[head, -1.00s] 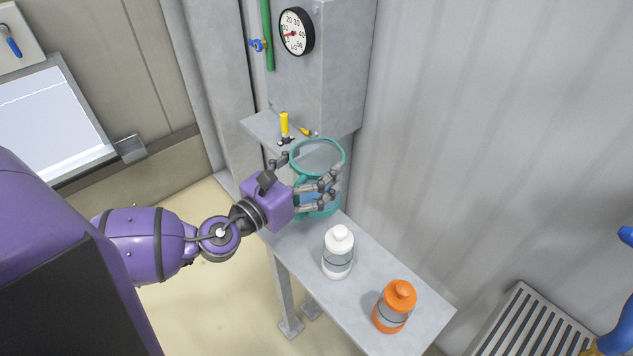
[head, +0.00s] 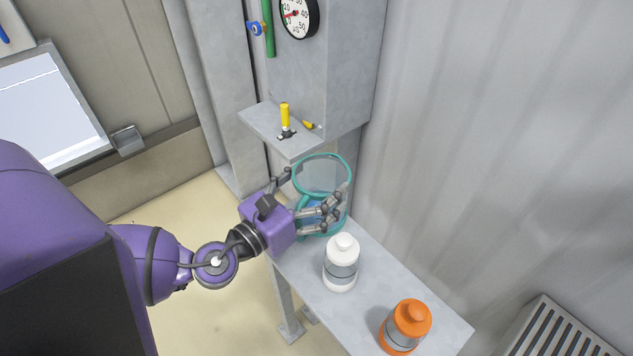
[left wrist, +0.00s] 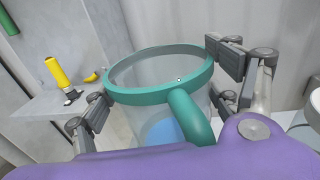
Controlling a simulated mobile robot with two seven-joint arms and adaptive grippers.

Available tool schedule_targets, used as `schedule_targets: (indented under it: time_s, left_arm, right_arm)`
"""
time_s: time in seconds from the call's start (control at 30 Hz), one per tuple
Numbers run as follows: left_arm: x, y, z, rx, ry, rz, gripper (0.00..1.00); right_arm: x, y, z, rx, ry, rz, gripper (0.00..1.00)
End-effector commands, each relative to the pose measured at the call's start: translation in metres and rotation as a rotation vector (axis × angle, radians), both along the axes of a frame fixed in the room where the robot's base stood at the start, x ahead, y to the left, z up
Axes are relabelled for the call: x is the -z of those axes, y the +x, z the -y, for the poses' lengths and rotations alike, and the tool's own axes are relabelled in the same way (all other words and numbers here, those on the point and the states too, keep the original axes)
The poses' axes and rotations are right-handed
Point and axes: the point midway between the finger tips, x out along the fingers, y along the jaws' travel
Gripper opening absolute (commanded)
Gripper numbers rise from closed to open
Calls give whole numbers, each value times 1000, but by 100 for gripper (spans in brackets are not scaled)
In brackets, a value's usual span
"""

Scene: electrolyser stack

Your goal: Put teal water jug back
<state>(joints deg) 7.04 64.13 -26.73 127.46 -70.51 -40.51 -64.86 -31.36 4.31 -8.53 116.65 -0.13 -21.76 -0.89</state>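The teal water jug (head: 322,158) stands upright at the back end of the narrow grey bench (head: 375,318). It has a teal rim, clear walls and blue water low inside. My left gripper (head: 312,205) is around it from the left, with fingers on both sides. In the left wrist view the jug (left wrist: 160,95) sits between the spread fingers, its teal handle (left wrist: 190,116) toward my palm. The left finger appears slightly apart from the wall; the right fingers are close to the rim. Contact cannot be told for sure. My right gripper is out of view.
A white bottle (head: 341,262) and an orange bottle (head: 406,326) stand in front of the jug on the bench. A small shelf (head: 262,122) with a yellow-handled tool (head: 285,118) is above and behind. A corrugated wall (head: 480,150) closes the right side.

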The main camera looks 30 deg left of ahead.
Motion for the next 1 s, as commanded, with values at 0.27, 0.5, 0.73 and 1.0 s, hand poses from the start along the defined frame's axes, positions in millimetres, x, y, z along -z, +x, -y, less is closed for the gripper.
schedule_targets:
  time_s: [0.27, 0.5, 0.73, 1.0]
  left_arm:
    - [0, 0, 0, 0, 1, 0, 100]
    - [-1, 0, 0, 0, 2, 0, 100]
    - [-1, -19, -5, -1, 2, -5, 100]
    - [0, -70, -15, -2, 2, -8, 100]
  right_arm:
    - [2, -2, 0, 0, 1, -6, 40]
    - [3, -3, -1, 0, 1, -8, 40]
    - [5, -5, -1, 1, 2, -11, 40]
    - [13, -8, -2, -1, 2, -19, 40]
